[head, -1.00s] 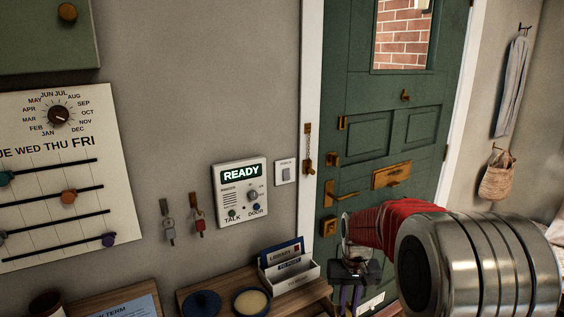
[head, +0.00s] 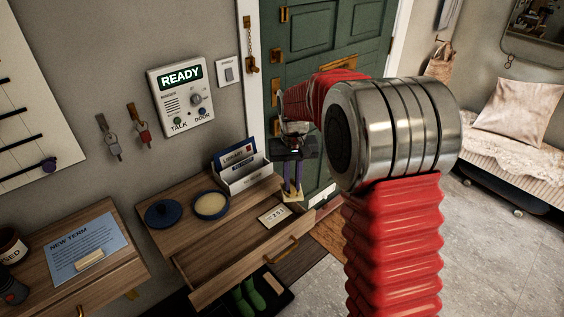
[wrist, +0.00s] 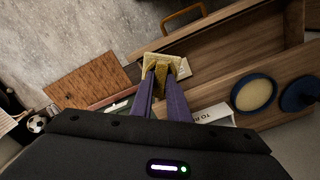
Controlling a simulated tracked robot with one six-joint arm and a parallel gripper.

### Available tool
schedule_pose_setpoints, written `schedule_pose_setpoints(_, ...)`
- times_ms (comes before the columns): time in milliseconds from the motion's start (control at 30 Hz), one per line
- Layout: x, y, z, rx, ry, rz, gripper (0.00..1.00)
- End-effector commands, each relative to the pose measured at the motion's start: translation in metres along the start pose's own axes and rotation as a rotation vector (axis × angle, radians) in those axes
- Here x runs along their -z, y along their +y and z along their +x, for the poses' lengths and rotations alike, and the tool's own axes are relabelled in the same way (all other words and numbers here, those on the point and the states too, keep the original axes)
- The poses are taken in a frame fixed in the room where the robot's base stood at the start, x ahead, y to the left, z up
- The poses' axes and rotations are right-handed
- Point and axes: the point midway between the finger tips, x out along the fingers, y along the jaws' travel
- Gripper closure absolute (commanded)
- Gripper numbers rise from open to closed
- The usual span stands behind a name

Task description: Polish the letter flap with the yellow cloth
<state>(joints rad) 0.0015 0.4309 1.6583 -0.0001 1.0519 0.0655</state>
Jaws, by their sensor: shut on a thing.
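My gripper (head: 292,192) is shut on the yellow cloth (head: 291,197), which hangs at its fingertips. In the wrist view, the cloth (wrist: 161,63) is pinched between the purple fingers (wrist: 163,75). It is held over the right end of the wooden bench; I cannot tell whether it touches the wood. The brass letter flap (head: 343,63) is on the green door (head: 335,35), above and behind my gripper. My red arm covers part of the door just below the flap. The flap is not seen in the wrist view.
An open round tin (head: 211,205) of pale yellow paste and its blue lid (head: 166,213) lie on the bench. A white letter holder (head: 245,178) stands close to my gripper. A drawer with a brass handle (head: 281,250) appears pulled out. Tiled floor at right is clear.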

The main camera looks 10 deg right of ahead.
Motion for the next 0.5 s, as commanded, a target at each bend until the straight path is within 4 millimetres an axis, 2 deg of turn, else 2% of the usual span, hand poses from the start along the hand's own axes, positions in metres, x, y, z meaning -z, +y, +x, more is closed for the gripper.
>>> schedule_pose_setpoints(100, 0.020, -0.001, -0.031, 0.001, 0.006, 0.055, 1.00)
schedule_pose_setpoints(300, 0.042, -0.003, -0.087, 0.001, 0.005, 0.155, 1.00)
schedule_pose_setpoints(500, 0.051, -0.004, -0.123, 0.000, 0.002, 0.222, 1.00)
